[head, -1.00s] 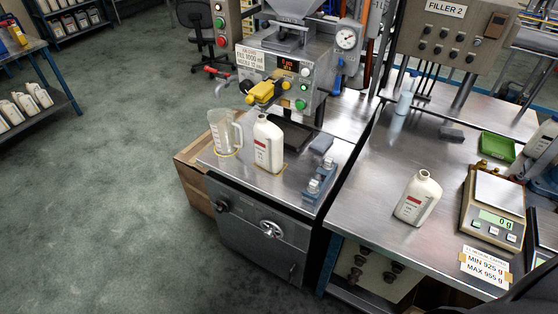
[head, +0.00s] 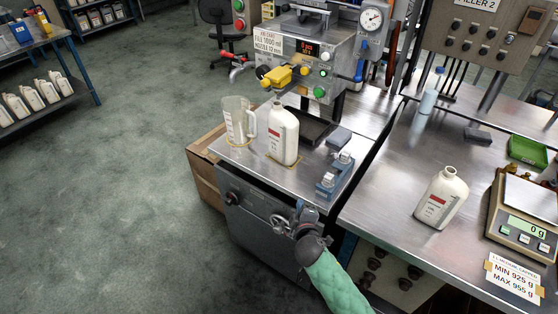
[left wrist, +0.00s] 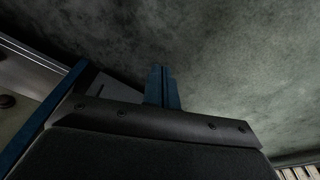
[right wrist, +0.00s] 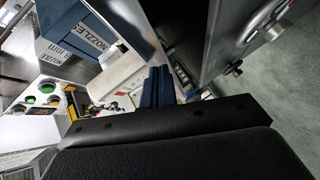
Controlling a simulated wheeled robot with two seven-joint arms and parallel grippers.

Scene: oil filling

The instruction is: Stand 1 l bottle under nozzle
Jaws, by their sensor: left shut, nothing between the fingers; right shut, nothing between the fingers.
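A white 1 l bottle (head: 284,138) with a red-marked label stands upright on the filler's steel top, on a yellow outline. A second white bottle (head: 441,198) stands on the right bench. The filler (head: 308,62) has a yellow part (head: 277,76) at its front, above and behind the first bottle; I cannot make out the nozzle tip. A dark tray (head: 318,128) lies below it. My right gripper (head: 306,211) is shut and empty, in front of the filler cabinet, apart from both bottles. Its fingers also show in the right wrist view (right wrist: 159,86). My left gripper (left wrist: 160,86) is shut and empty over the floor.
A clear measuring jug (head: 238,124) stands left of the first bottle. A blue holder (head: 335,176) and a grey-blue block (head: 339,137) sit to its right. The right bench carries a scale (head: 525,228), a green tray (head: 528,150) and a sign (head: 513,276). The floor at left is clear.

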